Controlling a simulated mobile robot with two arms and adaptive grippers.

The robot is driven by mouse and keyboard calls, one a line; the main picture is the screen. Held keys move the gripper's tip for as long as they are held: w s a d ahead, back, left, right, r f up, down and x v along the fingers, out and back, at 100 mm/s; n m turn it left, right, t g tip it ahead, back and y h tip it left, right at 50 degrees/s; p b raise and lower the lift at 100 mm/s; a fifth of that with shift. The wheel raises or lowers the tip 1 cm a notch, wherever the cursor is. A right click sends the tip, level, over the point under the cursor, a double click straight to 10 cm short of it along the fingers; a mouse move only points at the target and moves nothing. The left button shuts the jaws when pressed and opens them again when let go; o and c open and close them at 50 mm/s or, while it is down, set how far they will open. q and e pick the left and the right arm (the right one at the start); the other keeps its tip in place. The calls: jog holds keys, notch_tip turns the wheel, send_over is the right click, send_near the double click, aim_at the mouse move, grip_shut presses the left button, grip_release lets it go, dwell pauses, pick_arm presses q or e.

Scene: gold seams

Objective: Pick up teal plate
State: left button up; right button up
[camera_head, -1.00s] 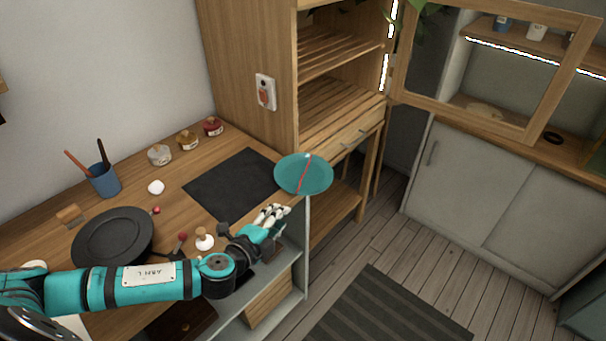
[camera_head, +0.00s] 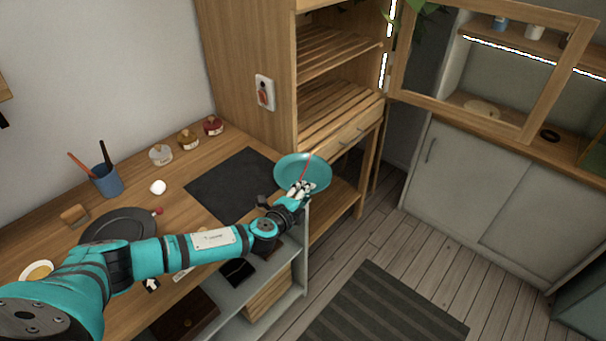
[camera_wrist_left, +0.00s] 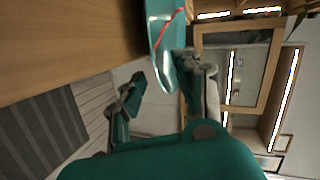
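The teal plate (camera_head: 290,168), with a red seam line across it, is at the right corner of the wooden worktop and extends past its edge. In the left wrist view the plate (camera_wrist_left: 160,62) shows at a steep angle near the top middle. My left gripper (camera_head: 300,188) is at the plate's near rim and overlaps it in the head view. In the left wrist view its fingers (camera_wrist_left: 165,98) are spread apart, with the rim between or just ahead of them. Contact cannot be told. My right gripper is not in view.
A dark mat (camera_head: 235,183) lies left of the plate. A black plate (camera_head: 115,225), a blue cup with brushes (camera_head: 107,182) and several small jars stand farther left. A wooden shelf unit (camera_head: 252,45) rises behind the plate. Open floor (camera_head: 400,250) lies to the right.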

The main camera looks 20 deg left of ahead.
pick_arm(q)
grip_shut()
dwell(0.6)
